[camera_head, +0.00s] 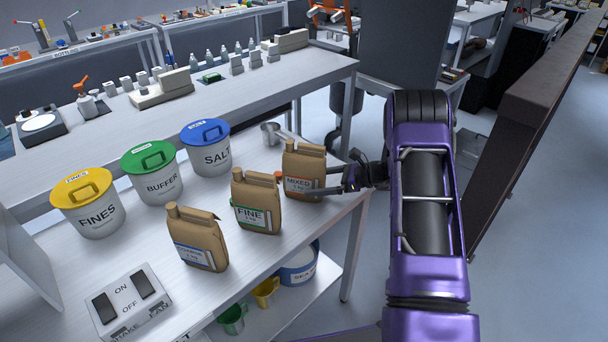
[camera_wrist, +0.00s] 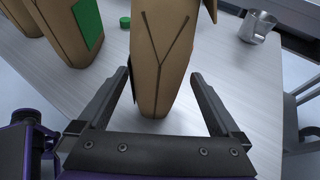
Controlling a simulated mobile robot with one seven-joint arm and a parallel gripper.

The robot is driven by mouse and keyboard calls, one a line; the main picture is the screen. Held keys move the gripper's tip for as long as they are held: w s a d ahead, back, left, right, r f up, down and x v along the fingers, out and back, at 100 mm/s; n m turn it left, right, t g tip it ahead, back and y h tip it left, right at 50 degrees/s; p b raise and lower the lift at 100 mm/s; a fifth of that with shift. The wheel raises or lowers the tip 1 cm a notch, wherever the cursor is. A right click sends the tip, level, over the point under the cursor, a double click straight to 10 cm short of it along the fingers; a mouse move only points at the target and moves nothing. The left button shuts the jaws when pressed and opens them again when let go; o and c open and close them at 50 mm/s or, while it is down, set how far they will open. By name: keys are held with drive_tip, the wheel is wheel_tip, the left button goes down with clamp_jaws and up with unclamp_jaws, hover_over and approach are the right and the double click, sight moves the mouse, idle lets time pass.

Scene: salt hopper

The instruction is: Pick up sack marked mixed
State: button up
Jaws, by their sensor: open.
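The sack marked mixed (camera_head: 304,172) is a brown upright sack with an orange-edged label, standing at the right end of the bench. My gripper (camera_head: 328,183) is at its right side. In the wrist view, the sack (camera_wrist: 160,60) stands between the two open fingers of my gripper (camera_wrist: 164,95). A gap shows between each finger and the sack, and the fingers are not closed on it. The sack's top is cut off in the wrist view.
The sack marked fine (camera_head: 257,204) stands close on the left, with another brown sack (camera_head: 197,240) beyond it. Lidded tubs marked fines (camera_head: 92,205), buffer (camera_head: 152,175) and salt (camera_head: 207,150) stand behind. A metal scoop or cup (camera_wrist: 257,27) lies behind the mixed sack.

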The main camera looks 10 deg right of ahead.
sight(304, 183)
drive_tip(key=x, duration=0.4)
drive_tip(key=shift+a, duration=0.4)
clamp_jaws()
drive_tip(key=shift+w+r, duration=0.1)
drive_tip(key=shift+r, duration=0.1)
